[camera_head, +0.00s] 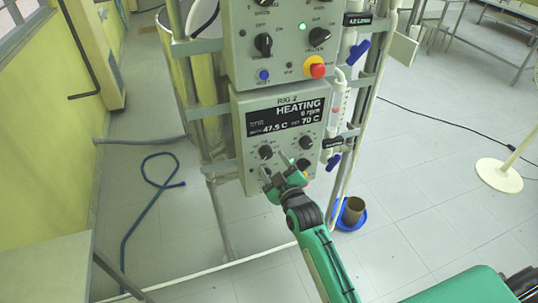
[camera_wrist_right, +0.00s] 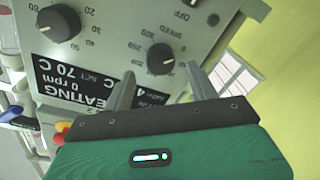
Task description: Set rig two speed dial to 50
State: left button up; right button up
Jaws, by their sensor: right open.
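The rig two control box (camera_head: 280,130) is a grey panel with a black display (camera_head: 287,117) reading HEATING, 0 rpm, 47.5 C and 70 C. A black round dial (camera_head: 265,152) sits at its left below the display. In the right wrist view, upside down, this dial (camera_wrist_right: 160,58) has numbers around it, and a SPEED label shows nearby. My right gripper (camera_head: 279,178) is in front of the panel's lower part, hiding some of it. Its two fingers (camera_wrist_right: 160,86) are apart and empty, one to each side of the dial in the picture; contact cannot be told. My left gripper is out of view.
A second numbered dial (camera_wrist_right: 60,22) is beside it on the panel. Another control box (camera_head: 280,45) with a red button (camera_head: 317,69) hangs above. Metal frame posts and glass tubing flank the boxes. A blue dish (camera_head: 350,215) and blue hose (camera_head: 137,211) lie on the floor.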

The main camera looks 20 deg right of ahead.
aim_at(268, 155)
jog(key=shift+w+a+p, duration=0.2)
jog(key=shift+w+p, duration=0.1)
jog(key=shift+w, duration=1.55)
jog(key=c, duration=1)
